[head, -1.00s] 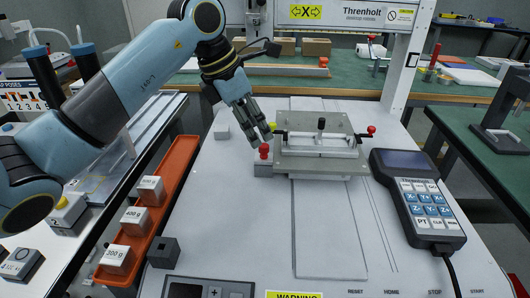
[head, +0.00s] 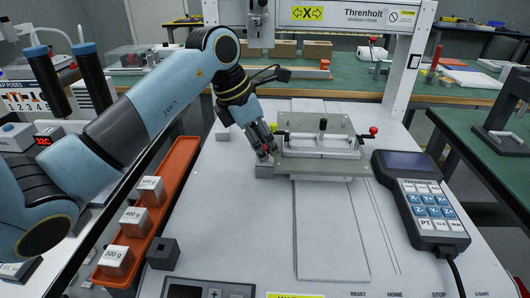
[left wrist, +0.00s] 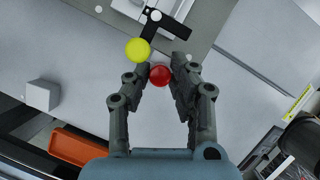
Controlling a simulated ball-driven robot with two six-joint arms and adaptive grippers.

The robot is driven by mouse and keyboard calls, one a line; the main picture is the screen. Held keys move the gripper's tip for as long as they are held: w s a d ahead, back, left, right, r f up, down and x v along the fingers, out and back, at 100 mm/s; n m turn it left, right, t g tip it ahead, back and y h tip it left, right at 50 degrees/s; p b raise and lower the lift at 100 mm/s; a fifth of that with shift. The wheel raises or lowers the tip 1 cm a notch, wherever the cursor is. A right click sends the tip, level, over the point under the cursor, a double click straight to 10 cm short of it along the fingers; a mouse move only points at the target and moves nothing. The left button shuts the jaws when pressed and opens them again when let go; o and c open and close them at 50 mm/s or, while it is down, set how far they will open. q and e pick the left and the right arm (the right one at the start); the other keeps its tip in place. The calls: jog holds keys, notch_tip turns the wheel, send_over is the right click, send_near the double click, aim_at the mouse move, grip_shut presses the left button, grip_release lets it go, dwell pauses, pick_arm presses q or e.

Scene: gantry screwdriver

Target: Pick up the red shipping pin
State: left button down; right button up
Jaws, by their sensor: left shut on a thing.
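The red shipping pin (left wrist: 160,75) shows its round red head between the fingertips of my left gripper (left wrist: 160,82) in the left wrist view. In the head view my left gripper (head: 266,153) is at the left edge of the grey fixture plate (head: 300,165), and its fingers cover most of the pin. The gripper is shut on the pin. My right gripper is not in view.
A yellow knob (left wrist: 138,50) is close beside the fingertips. A teach pendant (head: 418,195) lies to the right. An orange tray (head: 150,215) with weights is at left.

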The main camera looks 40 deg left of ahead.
pick_arm(q)
jog(key=shift+r, duration=0.1)
notch_tip(320, 180, up, 15)
jog(key=p, duration=0.4)
jog(key=shift+p, duration=0.4)
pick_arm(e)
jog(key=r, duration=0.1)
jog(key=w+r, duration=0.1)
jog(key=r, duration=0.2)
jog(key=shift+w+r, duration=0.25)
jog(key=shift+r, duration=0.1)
